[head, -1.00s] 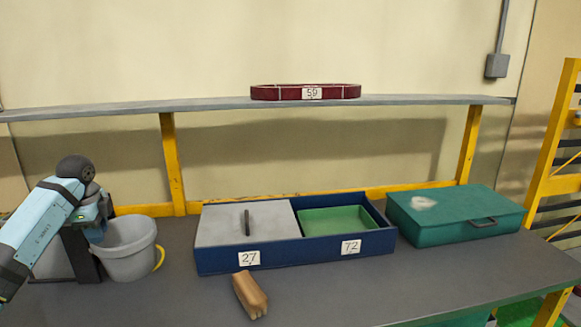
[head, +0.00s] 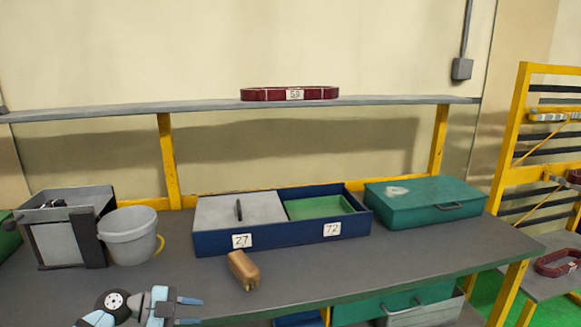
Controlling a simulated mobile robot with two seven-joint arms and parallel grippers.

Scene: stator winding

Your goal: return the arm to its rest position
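My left arm (head: 125,308) is low at the bottom left of the head view, in front of the workbench. Its gripper (head: 188,311) points right, with two fingers apart and nothing between them. It is clear of the objects on the bench. My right gripper is not in view.
A grey bin (head: 70,245) and a white bucket (head: 130,243) stand at the bench's left. A tan block (head: 243,272) lies before a blue divided box (head: 285,237). A teal case (head: 425,208) sits right. A dark red ring (head: 258,94) rests on the shelf (head: 380,102). A yellow rack (head: 512,140) stands at right.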

